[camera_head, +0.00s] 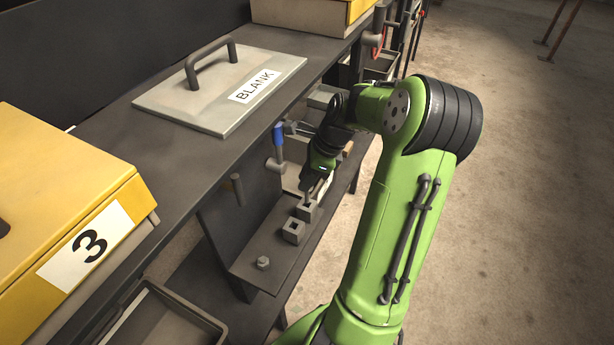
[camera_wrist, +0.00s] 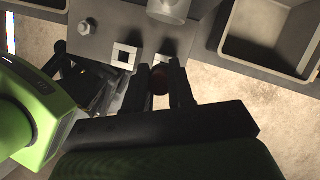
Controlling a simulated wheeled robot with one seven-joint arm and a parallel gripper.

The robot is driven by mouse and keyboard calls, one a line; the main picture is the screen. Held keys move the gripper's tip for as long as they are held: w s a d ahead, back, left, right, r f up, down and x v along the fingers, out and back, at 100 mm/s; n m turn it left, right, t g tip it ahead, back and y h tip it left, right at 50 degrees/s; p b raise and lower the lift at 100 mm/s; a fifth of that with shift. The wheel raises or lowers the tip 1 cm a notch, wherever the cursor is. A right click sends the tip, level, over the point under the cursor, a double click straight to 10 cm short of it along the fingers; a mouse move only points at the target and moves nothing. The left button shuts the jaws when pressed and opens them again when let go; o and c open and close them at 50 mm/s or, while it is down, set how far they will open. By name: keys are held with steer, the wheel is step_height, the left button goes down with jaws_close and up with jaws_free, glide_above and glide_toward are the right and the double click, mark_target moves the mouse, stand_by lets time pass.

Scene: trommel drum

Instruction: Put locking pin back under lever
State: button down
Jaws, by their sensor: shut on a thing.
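My gripper (camera_head: 316,186) is low beside the shelf, over the far one of two square sockets. It is shut on a dark, reddish round-ended piece (camera_wrist: 159,80), seen between the fingers in the wrist view and apparently the locking pin. The fingers hide most of it; I cannot tell whether its lower end is in the socket. The near socket (camera_head: 293,231) is open and empty; it also shows in the wrist view (camera_wrist: 124,57). The far socket (camera_head: 306,209) is right under my fingertips. A lever with a blue grip (camera_head: 278,136) stands just left of my wrist.
A hex bolt (camera_head: 263,263) sits on the lower plate (camera_head: 250,270). A grey peg (camera_head: 238,189) sticks out left of the lever. The blank cover plate (camera_head: 210,95) lies on the upper shelf. A tray (camera_head: 170,320) is below left.

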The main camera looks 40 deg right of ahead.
mark_target(307, 202)
steer(key=shift+f+p, duration=0.35)
steer(key=shift+p, duration=0.1)
stand_by(0.4)
steer(key=shift+f, duration=0.1)
stand_by(0.3)
steer(key=shift+f+b, duration=0.5)
steer(key=shift+f, duration=0.45)
steer(key=shift+f, duration=0.15)
steer(key=shift+f+b, duration=0.35)
steer(key=shift+f, duration=0.45)
steer(key=shift+f, duration=0.1)
steer(key=shift+f, duration=0.5)
steer(key=c, duration=0.9)
jaws_free()
